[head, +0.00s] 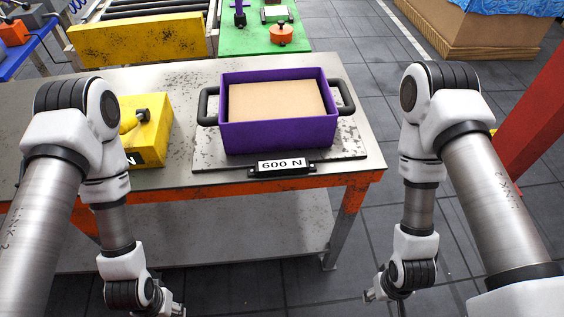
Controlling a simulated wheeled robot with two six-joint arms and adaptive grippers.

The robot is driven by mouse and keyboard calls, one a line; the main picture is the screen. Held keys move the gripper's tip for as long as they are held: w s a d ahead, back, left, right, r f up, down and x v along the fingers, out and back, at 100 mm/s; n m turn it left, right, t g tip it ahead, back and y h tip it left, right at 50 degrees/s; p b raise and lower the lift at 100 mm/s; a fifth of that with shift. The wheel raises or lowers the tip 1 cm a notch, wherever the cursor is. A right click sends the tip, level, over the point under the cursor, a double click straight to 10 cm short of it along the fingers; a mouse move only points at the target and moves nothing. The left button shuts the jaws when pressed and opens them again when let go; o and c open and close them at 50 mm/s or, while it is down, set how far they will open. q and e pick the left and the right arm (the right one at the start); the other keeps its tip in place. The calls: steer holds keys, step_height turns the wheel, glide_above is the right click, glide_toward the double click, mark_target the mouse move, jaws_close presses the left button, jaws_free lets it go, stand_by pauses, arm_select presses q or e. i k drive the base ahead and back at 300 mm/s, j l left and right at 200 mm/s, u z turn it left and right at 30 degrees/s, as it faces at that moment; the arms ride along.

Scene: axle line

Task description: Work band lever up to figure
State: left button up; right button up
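A purple box (277,135) with black side handles stands on a flat grey plate (215,155) on the workbench. A cardboard-coloured block or lid (277,100) fills its top. A black-framed sign reading "600 N" (281,165) is at the plate's front edge. A yellow unit (158,133) with a yellow lever-like part ending in a dark knob (142,114) stands left of the box. My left arm partly hides it; only an "N" of its label shows. My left gripper (172,309) and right gripper (372,294) hang low in front of the bench, apart from everything, fingers barely visible.
The workbench (365,165) has an orange frame and a lower shelf (230,235). Behind it are a yellow-fronted roller conveyor (135,40) and a green table (235,40) with small parts. A red post (540,130) stands at right. The floor right of the bench is clear.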

mark_target(128, 125)
steer(key=u, duration=1.05)
